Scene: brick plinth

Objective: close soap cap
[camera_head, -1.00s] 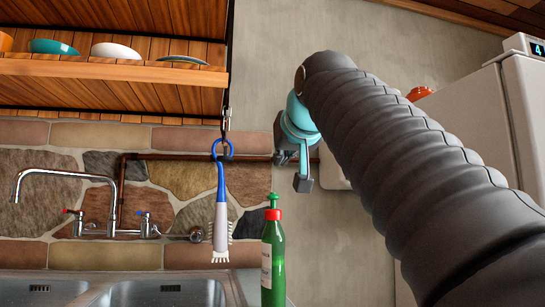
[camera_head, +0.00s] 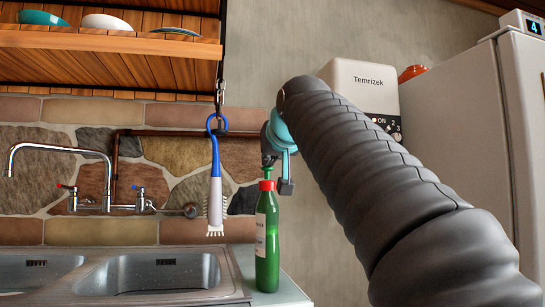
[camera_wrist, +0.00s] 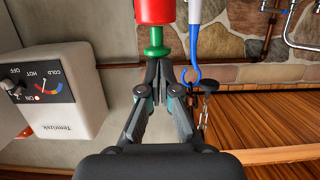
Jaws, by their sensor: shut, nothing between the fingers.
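The green soap bottle (camera_head: 267,240) stands upright on the counter right of the sink. It has a red collar (camera_head: 267,186), and a bit of green cap stem (camera_head: 266,172) shows above it; my gripper hides the cap's top there. In the wrist view, which is upside down, the green cap (camera_wrist: 156,42) juts from the red collar (camera_wrist: 155,12). My gripper (camera_wrist: 158,62) is shut and empty, its tips right at the top of the cap. I cannot tell whether they touch. In the head view my gripper (camera_head: 267,158) is directly above the bottle.
A blue-handled brush (camera_head: 216,185) hangs from a hook just left of the bottle. A white water heater (camera_head: 362,95) is on the wall behind my arm. The sink (camera_head: 150,272) lies left, the wooden shelf (camera_head: 110,42) above, the fridge (camera_head: 470,130) right.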

